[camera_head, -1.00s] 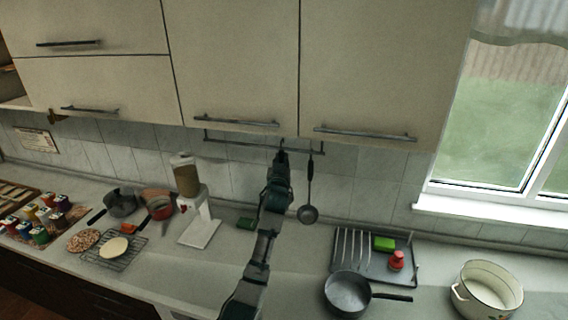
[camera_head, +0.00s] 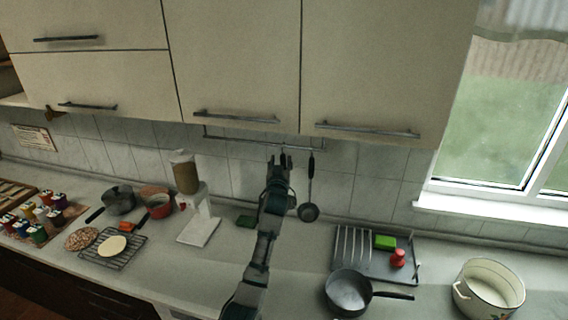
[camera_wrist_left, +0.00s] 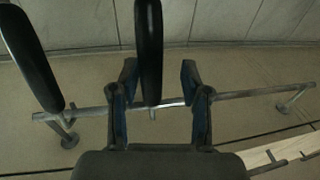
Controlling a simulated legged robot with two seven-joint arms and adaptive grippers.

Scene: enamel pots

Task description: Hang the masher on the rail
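The rail (camera_head: 225,138) runs along the tiled wall under the upper cabinets, and it also crosses the left wrist view (camera_wrist_left: 240,95). A black handle, apparently the masher's (camera_wrist_left: 150,45), stands between my left fingers with its end at the rail. A clear gap shows between it and the right-hand finger. In the head view the handle's dark top (camera_head: 283,156) shows at the rail; the rest is largely hidden behind my arm. My left gripper (camera_head: 277,163) is open around the handle, just below the rail. My right gripper is in neither view.
A ladle (camera_head: 309,190) hangs from the rail just right of my gripper; its black handle also shows in the left wrist view (camera_wrist_left: 28,55). Below are a grey pan (camera_head: 348,292), a dark tray (camera_head: 375,268), a white pot (camera_head: 488,285) and a dispenser (camera_head: 200,222) on the counter.

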